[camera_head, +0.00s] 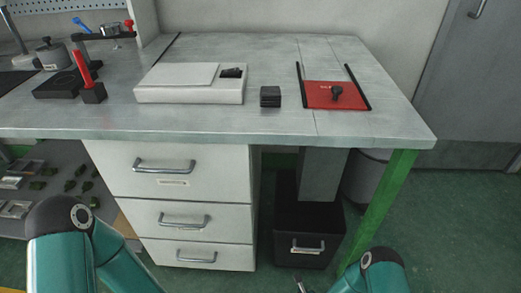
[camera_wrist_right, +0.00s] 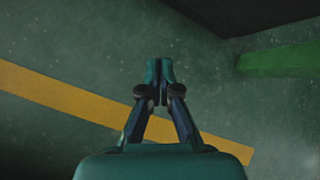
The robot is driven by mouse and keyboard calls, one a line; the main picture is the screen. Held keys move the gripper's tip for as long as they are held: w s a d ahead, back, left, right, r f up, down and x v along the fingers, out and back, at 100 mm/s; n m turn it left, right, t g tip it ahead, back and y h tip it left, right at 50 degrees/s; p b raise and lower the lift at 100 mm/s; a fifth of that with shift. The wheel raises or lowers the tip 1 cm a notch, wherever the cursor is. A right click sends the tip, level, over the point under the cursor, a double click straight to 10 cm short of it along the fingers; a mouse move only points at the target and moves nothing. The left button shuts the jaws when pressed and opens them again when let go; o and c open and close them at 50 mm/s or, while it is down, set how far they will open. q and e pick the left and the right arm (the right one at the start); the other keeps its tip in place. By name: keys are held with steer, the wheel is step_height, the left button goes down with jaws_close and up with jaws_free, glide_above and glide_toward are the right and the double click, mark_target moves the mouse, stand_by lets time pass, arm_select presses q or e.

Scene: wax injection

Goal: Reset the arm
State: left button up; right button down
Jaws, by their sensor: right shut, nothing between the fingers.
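My right gripper (camera_wrist_right: 160,72) shows in the right wrist view with its fingertips together and nothing between them. It points over the green floor, with a yellow stripe (camera_wrist_right: 60,93) behind it. In the head view only a small part of it (camera_head: 302,286) shows at the bottom edge, beside my teal right arm (camera_head: 375,275). My left arm (camera_head: 75,240) comes in at the bottom left, in front of the drawers, and its gripper is out of the picture. Both arms are low, in front of the workbench (camera_head: 270,125).
On the bench are a white box (camera_head: 190,95), a small black block (camera_head: 270,97), a red plate (camera_head: 325,101) and a red-handled tool (camera_head: 82,68). White drawers (camera_head: 190,215), a black bin (camera_head: 305,255) and a green table leg (camera_head: 380,205) stand below.

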steer(key=s+a+r+n+g+y, duration=0.2)
steer(key=s+r+n+g, duration=0.2)
steer(key=s+r+n, duration=0.75)
steer(key=s+a+r+n+g+y, duration=0.1)
steer(key=s+r+n+g, duration=0.4)
steer(key=n, duration=1.2)
step_height(320, 180, up, 35)
steer(key=t+p, duration=0.1)
steer(key=p, duration=3.1)
steer(key=shift+s+a+t, duration=0.3)
steer(key=shift+t, duration=0.1)
steer(key=shift+f+n, duration=0.1)
steer(key=shift+n, duration=0.15)
